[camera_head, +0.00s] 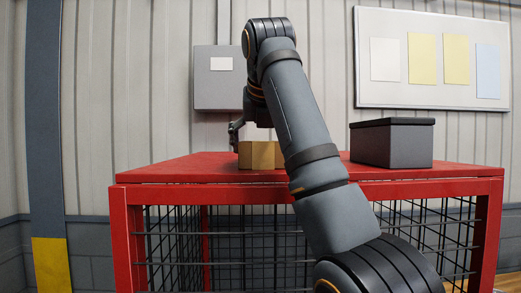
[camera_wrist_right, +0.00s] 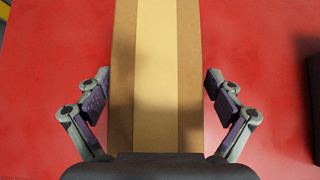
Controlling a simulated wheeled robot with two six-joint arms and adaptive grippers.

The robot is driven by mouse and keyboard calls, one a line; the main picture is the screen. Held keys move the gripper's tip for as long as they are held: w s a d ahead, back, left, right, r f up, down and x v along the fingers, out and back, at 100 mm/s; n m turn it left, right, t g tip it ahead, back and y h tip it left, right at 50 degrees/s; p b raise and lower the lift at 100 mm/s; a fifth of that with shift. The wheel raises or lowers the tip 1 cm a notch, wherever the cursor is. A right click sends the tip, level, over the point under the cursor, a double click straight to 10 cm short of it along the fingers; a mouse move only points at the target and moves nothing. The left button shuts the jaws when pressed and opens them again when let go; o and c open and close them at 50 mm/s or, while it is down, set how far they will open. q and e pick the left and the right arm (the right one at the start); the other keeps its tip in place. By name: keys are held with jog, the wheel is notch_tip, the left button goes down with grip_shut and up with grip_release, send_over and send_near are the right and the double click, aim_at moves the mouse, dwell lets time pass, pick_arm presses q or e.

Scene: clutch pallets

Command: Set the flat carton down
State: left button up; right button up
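The flat carton (camera_head: 258,155), brown with a paler tape band, rests on the red table top, partly hidden behind my right arm in the head view. In the right wrist view the carton (camera_wrist_right: 157,50) runs up the middle of the picture. My right gripper (camera_wrist_right: 157,82) is open, with one finger on each side of the carton and a narrow gap showing at both sides. In the head view the right gripper (camera_head: 236,130) shows only in part, above and beside the carton. My left gripper is not in view.
The red table (camera_head: 185,168) has mesh sides. A dark grey lidded box (camera_head: 391,144) stands on it to the right of my arm. The table top left of the carton is clear. A grey wall cabinet (camera_head: 215,85) and a board (camera_head: 430,60) hang behind.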

jog(key=shift+w, duration=0.1)
jog(key=shift+w+a, duration=0.15)
jog(key=shift+a, duration=0.15)
jog(key=b+v, duration=0.1)
jog(key=v, duration=0.2)
jog(key=shift+s+r, duration=0.25)
jog(key=v, duration=0.7)
jog(key=shift+s+r, duration=0.15)
jog(key=shift+s, duration=0.05)
jog(key=shift+s+r, duration=0.35)
jog(key=shift+s, duration=0.05)
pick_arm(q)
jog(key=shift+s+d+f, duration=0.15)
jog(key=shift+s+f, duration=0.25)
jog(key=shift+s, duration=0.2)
pick_arm(e)
jog(key=shift+w+f, duration=0.1)
jog(key=shift+w, duration=0.05)
